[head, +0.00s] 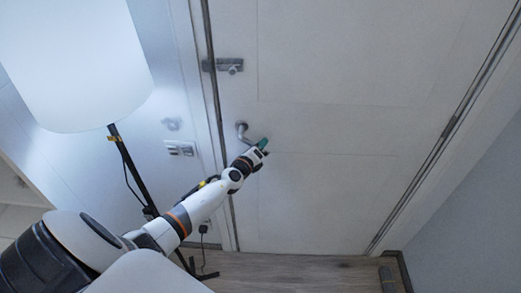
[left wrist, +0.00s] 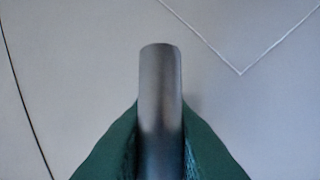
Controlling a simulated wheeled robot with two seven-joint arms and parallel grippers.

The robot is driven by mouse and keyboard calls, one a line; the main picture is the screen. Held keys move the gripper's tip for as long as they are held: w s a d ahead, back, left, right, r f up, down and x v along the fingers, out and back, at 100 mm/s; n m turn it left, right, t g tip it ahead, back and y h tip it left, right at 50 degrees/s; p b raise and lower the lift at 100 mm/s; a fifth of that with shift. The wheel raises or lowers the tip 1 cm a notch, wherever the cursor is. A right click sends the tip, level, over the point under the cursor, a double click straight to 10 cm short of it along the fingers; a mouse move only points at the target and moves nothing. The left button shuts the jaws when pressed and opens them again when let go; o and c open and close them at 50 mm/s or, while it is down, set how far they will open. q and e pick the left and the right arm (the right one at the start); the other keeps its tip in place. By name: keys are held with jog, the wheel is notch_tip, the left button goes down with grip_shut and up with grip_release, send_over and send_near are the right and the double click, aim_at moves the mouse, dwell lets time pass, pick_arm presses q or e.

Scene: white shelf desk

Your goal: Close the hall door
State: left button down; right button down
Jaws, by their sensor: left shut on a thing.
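The white hall door (head: 330,130) fills the middle of the head view, lying flush or nearly flush within its frame; whether it is latched I cannot tell. Its metal handle (head: 242,130) is on the left side of the door, below a grey lock (head: 230,66). My left gripper (head: 261,146) is at the handle, with its green fingers on it. In the left wrist view the green fingers (left wrist: 160,150) are closed on both sides of the grey handle bar (left wrist: 160,75), with the pale door surface (left wrist: 70,60) behind. My right gripper is not in view.
A floor lamp with a white shade (head: 75,65) and dark pole (head: 133,170) stands left of the door, close to my left arm. Wall switches (head: 180,148) are beside the door frame. A wooden floor (head: 290,272) lies below, and a grey wall (head: 470,210) is at right.

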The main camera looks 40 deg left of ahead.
pick_arm(q)
jog(key=shift+w+a, duration=0.25)
jog(key=shift+w, duration=0.05)
jog(key=c, duration=1.3)
grip_release()
jog(key=shift+c, duration=0.2)
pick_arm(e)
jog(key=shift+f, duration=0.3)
pick_arm(q)
jog(key=s+d+r+p, duration=0.1)
jog(key=s, duration=1.1)
jog(key=shift+d, duration=0.2)
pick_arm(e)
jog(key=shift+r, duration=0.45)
pick_arm(q)
jog(key=shift+w, duration=0.1)
